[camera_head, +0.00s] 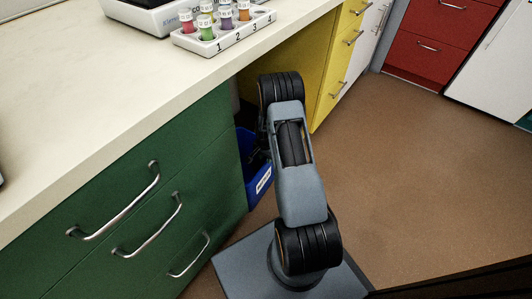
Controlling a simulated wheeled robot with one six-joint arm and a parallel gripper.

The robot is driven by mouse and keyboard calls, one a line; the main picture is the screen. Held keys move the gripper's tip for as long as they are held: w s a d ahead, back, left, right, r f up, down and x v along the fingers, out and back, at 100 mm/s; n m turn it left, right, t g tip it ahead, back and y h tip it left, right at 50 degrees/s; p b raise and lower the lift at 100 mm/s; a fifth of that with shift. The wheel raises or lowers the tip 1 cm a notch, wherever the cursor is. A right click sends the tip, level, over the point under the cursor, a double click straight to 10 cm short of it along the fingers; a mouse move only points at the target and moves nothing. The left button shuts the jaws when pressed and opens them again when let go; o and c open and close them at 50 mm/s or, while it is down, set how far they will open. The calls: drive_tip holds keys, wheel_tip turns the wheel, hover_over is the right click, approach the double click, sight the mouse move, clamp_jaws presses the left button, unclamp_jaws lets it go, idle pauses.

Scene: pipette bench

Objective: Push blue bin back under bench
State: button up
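The blue bin (256,167) stands on the floor in the gap under the bench (110,80), between the green drawers and the yellow cabinet. A white label (264,179) shows on its front. My arm covers much of the bin and the gap. The arm's far end reaches toward the bin.
Green drawers (150,195) with metal handles stand at left, close to my arm. The yellow cabinet (335,60) is beyond the gap. A white numbered rack (228,35) with several coloured vials stands near the bench edge. The brown floor (430,170) at right is clear.

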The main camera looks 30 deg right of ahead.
wheel_tip(320, 180, down, 7)
drive_tip(key=b, duration=0.2)
drive_tip(key=shift+c, duration=0.2)
clamp_jaws()
idle(0.4)
idle(1.1)
